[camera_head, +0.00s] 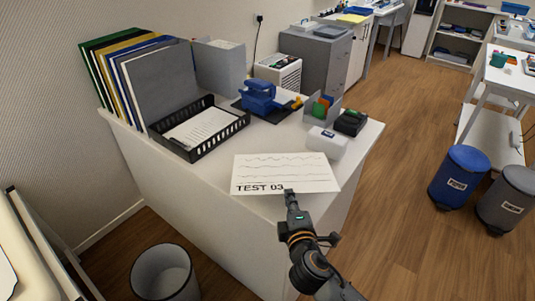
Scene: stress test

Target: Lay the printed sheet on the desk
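The printed sheet (283,172) is white with wavy lines and the words "TEST 03". It is spread flat over the near corner of the white desk (211,169); I cannot tell whether it touches the top or is just above it. My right gripper (289,193) is at the middle of the sheet's near edge and appears shut on it. Its fingertips are small and partly merge with the sheet's edge. My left gripper is not in view.
A black tray with papers (238,123), upright folders, a blue hole punch (259,96), a card holder (321,108), a small white box (327,143) and a black device (350,122) stand behind the sheet. A waste bin (163,272) stands on the floor. Bare desk lies left of the sheet.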

